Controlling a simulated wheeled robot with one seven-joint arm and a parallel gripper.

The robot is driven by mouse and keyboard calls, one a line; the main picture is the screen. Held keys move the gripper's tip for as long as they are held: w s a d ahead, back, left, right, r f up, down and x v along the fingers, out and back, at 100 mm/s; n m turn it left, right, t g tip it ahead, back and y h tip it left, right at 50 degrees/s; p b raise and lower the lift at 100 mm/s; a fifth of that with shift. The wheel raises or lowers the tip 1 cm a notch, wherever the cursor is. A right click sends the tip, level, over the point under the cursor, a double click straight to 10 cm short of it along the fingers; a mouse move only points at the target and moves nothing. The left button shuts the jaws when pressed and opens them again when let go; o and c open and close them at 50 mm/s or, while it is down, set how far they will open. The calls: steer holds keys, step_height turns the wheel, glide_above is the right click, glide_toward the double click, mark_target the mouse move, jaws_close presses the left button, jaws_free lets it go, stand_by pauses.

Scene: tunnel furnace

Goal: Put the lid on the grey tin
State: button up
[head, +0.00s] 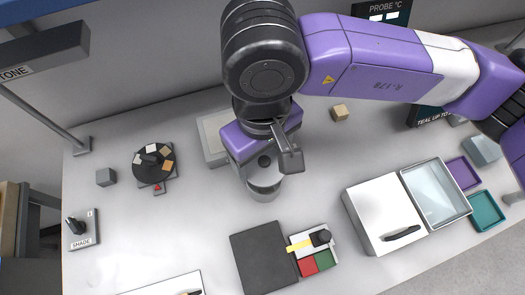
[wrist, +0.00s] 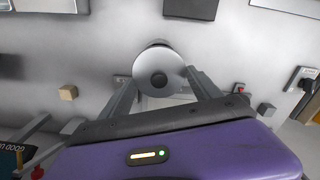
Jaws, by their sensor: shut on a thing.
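The grey tin (head: 264,191) is a short cylinder standing upright near the middle of the table, below my gripper (head: 268,166). The lid (wrist: 158,66) is a round grey disc with a dark knob in its middle. In the wrist view it lies between the two fingers of my gripper (wrist: 162,78), which are shut on it from both sides. In the head view my wrist and one finger partly cover the lid. The lid is over the tin; whether it rests on the rim or hangs slightly above it, I cannot tell.
A pale square plate (head: 211,136) lies just left of my gripper. A black disc with blocks (head: 153,162) stands further left, and a wooden cube (head: 340,112) to the right. A dark slab (head: 262,262) and a white box (head: 385,208) are nearer the front. The table between disc and slab is clear.

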steer(key=shift+f, duration=1.7)
step_height(320, 180, down, 2)
steer(key=b, duration=0.2)
steer(key=shift+b, duration=0.4)
steer(key=shift+f+b, duration=0.3)
steer(key=shift+b, duration=0.1)
steer(key=shift+b, duration=1.25)
steer(key=shift+f+b, duration=0.15)
steer(key=shift+b, duration=1.2)
stand_by(0.7)
stand_by(0.5)
steer(key=o, duration=1.4)
steer(key=shift+o, duration=0.3)
